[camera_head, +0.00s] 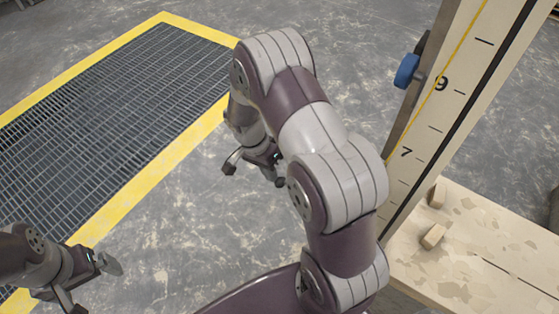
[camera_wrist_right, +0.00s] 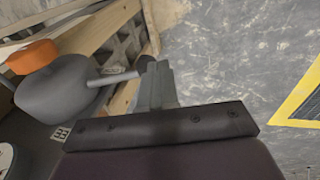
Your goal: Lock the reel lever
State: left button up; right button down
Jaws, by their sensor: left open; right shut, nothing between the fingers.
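In the right wrist view, a rounded grey body (camera_wrist_right: 58,88) with an orange cap (camera_wrist_right: 32,56) stands at the left. A short grey bar (camera_wrist_right: 112,76) runs from it toward my right gripper (camera_wrist_right: 156,84). The bar may be the reel lever, but I cannot tell for sure. My right gripper is shut and empty, its fingertips close to the bar's end; I cannot tell whether they touch. In the head view my right gripper (camera_head: 256,168) hangs over the floor, partly behind its arm. My left gripper (camera_head: 95,286) is open and empty at the lower left.
A tall marked board (camera_head: 440,110) with a blue knob (camera_head: 407,70) on its left side rises at the right. A pale worktop (camera_head: 480,240) with small wooden blocks (camera_head: 433,236) lies beside it. A yellow-edged floor grate (camera_head: 110,105) is at the left. Bare floor lies between.

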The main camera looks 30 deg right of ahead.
pick_arm(q)
jog(key=shift+r+p, duration=0.7)
jog(key=shift+p, duration=0.2)
pick_arm(e)
jog(key=shift+r, duration=0.8)
